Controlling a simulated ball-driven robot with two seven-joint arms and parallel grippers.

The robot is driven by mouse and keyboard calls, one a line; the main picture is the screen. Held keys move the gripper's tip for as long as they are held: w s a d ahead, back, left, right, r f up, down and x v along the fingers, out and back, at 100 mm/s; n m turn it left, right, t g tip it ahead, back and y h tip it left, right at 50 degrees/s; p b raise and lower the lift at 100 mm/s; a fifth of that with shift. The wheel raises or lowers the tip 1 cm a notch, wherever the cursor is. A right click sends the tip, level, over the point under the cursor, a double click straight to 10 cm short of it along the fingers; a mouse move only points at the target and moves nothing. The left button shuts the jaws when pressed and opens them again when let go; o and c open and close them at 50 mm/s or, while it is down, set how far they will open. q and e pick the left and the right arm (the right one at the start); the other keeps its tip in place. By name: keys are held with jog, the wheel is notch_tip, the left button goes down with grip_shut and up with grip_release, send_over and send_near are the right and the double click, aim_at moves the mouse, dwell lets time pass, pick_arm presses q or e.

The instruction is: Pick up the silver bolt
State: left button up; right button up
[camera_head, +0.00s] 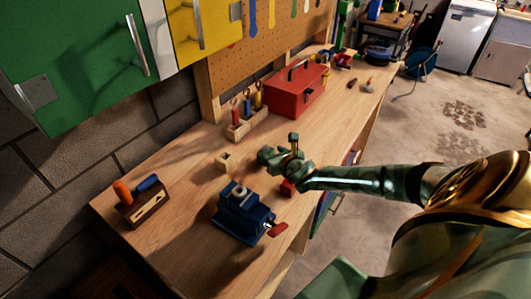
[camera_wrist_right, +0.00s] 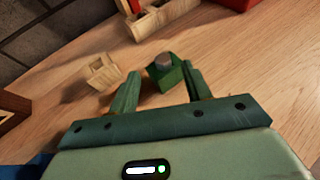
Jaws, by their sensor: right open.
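A grey, round-topped metal piece (camera_wrist_right: 164,60), which looks like the silver bolt, stands on or in a small green block (camera_wrist_right: 163,79) on the workbench in the right wrist view. My right gripper (camera_wrist_right: 159,73) is open, with one finger to each side of the green block in that view. I cannot tell whether the fingers touch it. In the head view my right gripper (camera_head: 270,157) is over the middle of the bench and hides that spot. My left gripper is not in view.
A small hollow wooden block (camera_head: 226,162) sits left of my right gripper. A blue vise (camera_head: 238,217) stands in front, a screwdriver holder (camera_head: 145,208) at left. A tool rack (camera_head: 240,129) and red toolbox (camera_head: 292,96) stand behind. Bare bench (camera_head: 185,165) lies between.

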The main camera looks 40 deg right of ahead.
aim_at(267, 148)
jog(key=x, duration=0.2)
jog(key=b+x, duration=0.1)
jog(key=x, duration=0.1)
jog(key=shift+d+f+b, duration=0.2)
jog(key=shift+f+b, duration=0.1)
jog(key=shift+f, duration=0.05)
jog(key=shift+w+f, duration=0.1)
jog(key=shift+w, duration=0.25)
jog(key=shift+s, duration=0.1)
jog(key=shift+c, duration=0.6)
grip_shut()
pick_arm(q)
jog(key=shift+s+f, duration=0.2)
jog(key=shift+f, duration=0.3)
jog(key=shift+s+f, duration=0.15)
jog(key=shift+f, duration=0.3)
